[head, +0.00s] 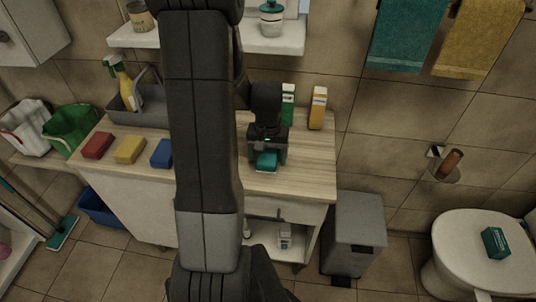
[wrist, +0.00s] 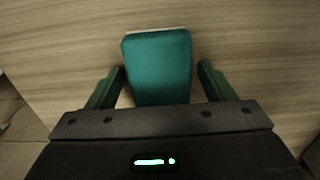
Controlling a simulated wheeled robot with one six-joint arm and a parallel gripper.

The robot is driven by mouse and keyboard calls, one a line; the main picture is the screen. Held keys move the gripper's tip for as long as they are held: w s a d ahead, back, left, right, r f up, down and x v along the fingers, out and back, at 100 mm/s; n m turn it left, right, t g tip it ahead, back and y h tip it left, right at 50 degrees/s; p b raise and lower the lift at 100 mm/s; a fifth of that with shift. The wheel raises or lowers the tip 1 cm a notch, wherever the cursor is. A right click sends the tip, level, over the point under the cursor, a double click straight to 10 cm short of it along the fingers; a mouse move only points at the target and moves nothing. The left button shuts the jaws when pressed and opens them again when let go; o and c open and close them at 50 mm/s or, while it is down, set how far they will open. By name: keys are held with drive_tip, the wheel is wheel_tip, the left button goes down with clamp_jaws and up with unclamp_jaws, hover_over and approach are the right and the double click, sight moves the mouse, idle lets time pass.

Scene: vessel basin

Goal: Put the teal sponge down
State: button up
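The teal sponge (head: 266,162) lies on the wooden counter (head: 306,165) near its front edge, right of my arm in the head view. In the wrist view the teal sponge (wrist: 160,65) sits between the two fingers of my gripper (wrist: 161,68), with a pale strip along its far edge. The green-tinted fingers stand apart, with a narrow gap beside the sponge on each side. In the head view my gripper (head: 267,155) is right over the sponge, low at the counter. The sponge's near end is hidden behind the gripper body in the wrist view.
Red (head: 97,146), yellow (head: 130,150) and blue (head: 161,153) sponges lie in a row to the left. A green carton (head: 287,104) and an orange carton (head: 318,108) stand behind my gripper. A grey bin (head: 355,235) stands right of the counter.

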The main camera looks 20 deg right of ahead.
sight(268, 154)
wheel_tip(268, 154, up, 12)
drive_tip(key=shift+r, duration=0.2)
idle(0.4)
drive_tip(key=shift+f, duration=0.1)
wheel_tip(268, 154, down, 12)
drive_tip(key=shift+r, duration=0.9)
